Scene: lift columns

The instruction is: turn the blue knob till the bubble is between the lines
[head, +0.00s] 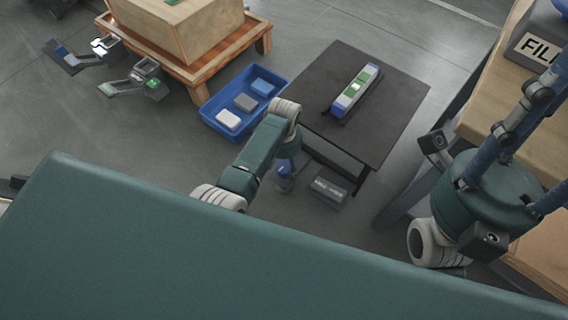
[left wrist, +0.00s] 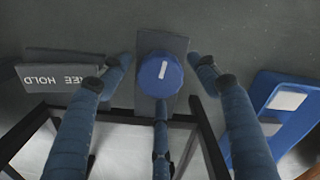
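The blue knob (left wrist: 161,75) with a white pointer line sits on a grey plate, seen from above in the left wrist view. My left gripper (left wrist: 160,76) is open, its blue fingers spread around the knob with visible gaps at both sides. In the head view my left gripper (head: 285,167) points down beside the table, mostly hidden by its arm. A level (head: 352,94) with green windows lies on the dark tabletop (head: 392,95); its bubble is too small to make out. My right gripper (head: 530,120) is at the right edge, its fingertips cut off.
A "FREE HOLD" block (head: 328,188) stands beside the knob; it also shows in the left wrist view (left wrist: 62,78). A blue tray (head: 212,120) with several blocks is left of the table. A crate on a pallet (head: 240,42) stands behind. A wooden bench (head: 535,135) is at right.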

